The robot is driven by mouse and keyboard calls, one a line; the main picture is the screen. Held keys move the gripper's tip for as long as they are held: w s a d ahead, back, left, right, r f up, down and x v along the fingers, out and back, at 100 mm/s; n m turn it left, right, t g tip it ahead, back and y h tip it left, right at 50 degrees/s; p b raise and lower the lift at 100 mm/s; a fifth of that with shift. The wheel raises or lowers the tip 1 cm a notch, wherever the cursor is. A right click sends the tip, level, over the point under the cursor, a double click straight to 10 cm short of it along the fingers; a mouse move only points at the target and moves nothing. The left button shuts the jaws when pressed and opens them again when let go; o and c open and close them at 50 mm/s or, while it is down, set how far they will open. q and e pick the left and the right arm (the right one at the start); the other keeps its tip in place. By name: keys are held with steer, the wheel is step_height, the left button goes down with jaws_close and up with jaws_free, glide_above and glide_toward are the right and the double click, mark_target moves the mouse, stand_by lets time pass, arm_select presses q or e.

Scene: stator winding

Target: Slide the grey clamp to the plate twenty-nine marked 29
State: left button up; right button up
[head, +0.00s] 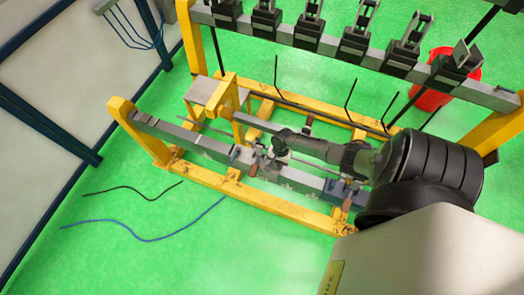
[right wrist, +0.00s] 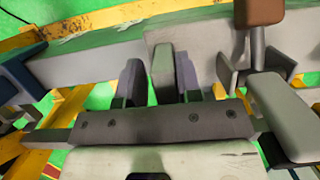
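My right gripper (head: 272,155) is low over the long grey beam (head: 205,142) of the yellow frame. In the right wrist view, its two dark fingers (right wrist: 162,85) stand on either side of a narrow grey-green upright piece (right wrist: 163,70); I cannot tell whether they touch it. A grey fitting with a brown-tipped lever (right wrist: 258,12) is to the right of the fingers, apart from them; it may be the grey clamp, but I cannot tell. No plate marked 29 can be read. My left gripper is not in view.
A yellow frame (head: 185,167) surrounds the beam. A second rail (head: 330,47) with several dark fixtures runs behind it. A red bucket (head: 432,88) stands at the right. A blue cable (head: 150,239) and a black cable (head: 130,189) lie on the green floor.

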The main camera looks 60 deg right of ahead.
steer(key=shift+s+r+p, duration=0.1)
steer(key=shift+s+p, duration=0.3)
steer(key=shift+s, duration=1.15)
steer(key=shift+w+p, duration=0.25)
steer(key=shift+p, duration=0.1)
steer(key=shift+o, duration=0.3)
steer(key=shift+d, duration=0.1)
steer(key=shift+o, duration=1.1)
